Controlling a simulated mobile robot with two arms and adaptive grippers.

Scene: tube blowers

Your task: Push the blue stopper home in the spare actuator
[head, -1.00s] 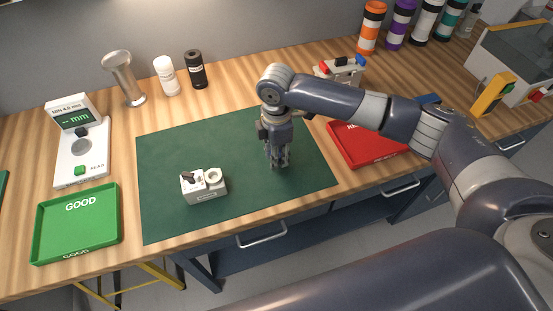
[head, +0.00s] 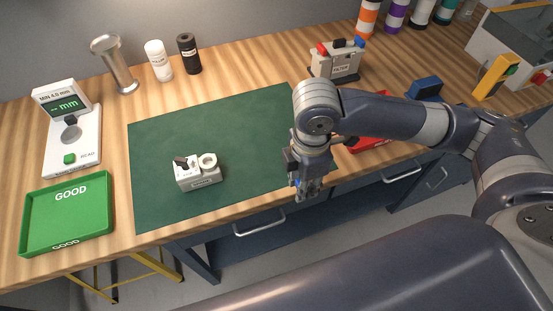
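A grey box-shaped unit (head: 336,64) stands at the back of the table, with a red piece at its left top corner, a dark piece in the middle and a blue piece (head: 359,42) at its right top corner. Its label is too small to read, so I cannot tell if it is the spare actuator. My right gripper (head: 308,193) points down at the front right edge of the green mat, well in front of that unit. Its fingers are small and dark, and I cannot tell whether they are open or hold anything. My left gripper is not in view.
A small pale fixture (head: 199,181) with a ring and a dark piece sits on the green mat (head: 160,145). A green tray (head: 32,222) and a gauge (head: 88,150) are at left. A red tray (head: 372,142) is partly behind my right arm; a blue block (head: 425,88) lies behind it.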

